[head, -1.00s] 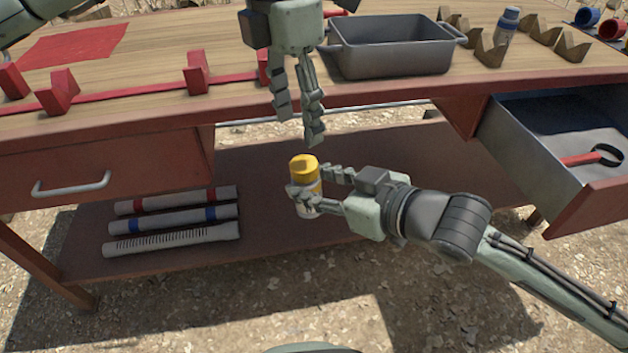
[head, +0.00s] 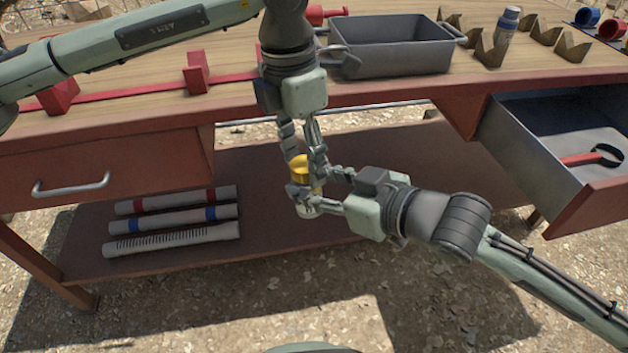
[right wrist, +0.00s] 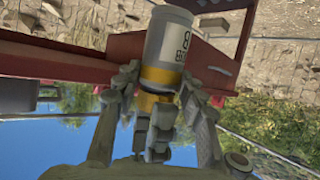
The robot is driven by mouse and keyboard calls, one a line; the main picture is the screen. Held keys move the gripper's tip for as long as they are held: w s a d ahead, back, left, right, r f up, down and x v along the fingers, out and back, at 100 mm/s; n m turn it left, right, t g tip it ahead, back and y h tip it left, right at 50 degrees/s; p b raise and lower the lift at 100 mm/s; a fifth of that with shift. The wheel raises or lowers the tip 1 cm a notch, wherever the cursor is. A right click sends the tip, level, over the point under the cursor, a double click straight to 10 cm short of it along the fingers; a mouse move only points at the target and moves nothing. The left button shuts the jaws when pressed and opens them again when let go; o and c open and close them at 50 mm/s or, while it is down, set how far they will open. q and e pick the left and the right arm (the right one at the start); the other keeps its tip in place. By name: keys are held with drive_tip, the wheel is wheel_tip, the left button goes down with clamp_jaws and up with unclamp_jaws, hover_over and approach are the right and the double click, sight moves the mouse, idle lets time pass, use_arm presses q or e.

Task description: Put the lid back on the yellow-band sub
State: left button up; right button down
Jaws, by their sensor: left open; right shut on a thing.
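The yellow-band sub (head: 306,213) is a short white cylinder with a yellow top (head: 299,165). It is held roughly upright in front of the bench, above the lower shelf. My right gripper (head: 310,192) is shut on its body from the right. Fingers hide much of the sub, and I cannot make out a separate lid.
A grey tub (head: 392,45) stands on the bench top near several V-shaped rests and a blue-banded bottle (head: 506,28). The right drawer (head: 548,145) is open with a red-handled strap tool (head: 585,158). Several tubes (head: 172,218) lie on the lower shelf.

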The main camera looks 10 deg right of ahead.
use_arm(q)
drive_tip(key=c, duration=1.2)
drive_tip(key=o, duration=1.3)
drive_tip(key=shift+r, duration=0.1)
drive_tip(key=shift+a+r, duration=0.2)
drive_tip(key=shift+r, duration=1.95)
drive_tip(key=o, duration=0.6)
drive_tip(key=shift+w, duration=0.1)
drive_tip(key=shift+c, duration=0.2)
wheel_tip(320, 180, up, 12)
drive_tip(key=shift+w+a, duration=0.2)
drive_tip(key=shift+a, duration=0.2)
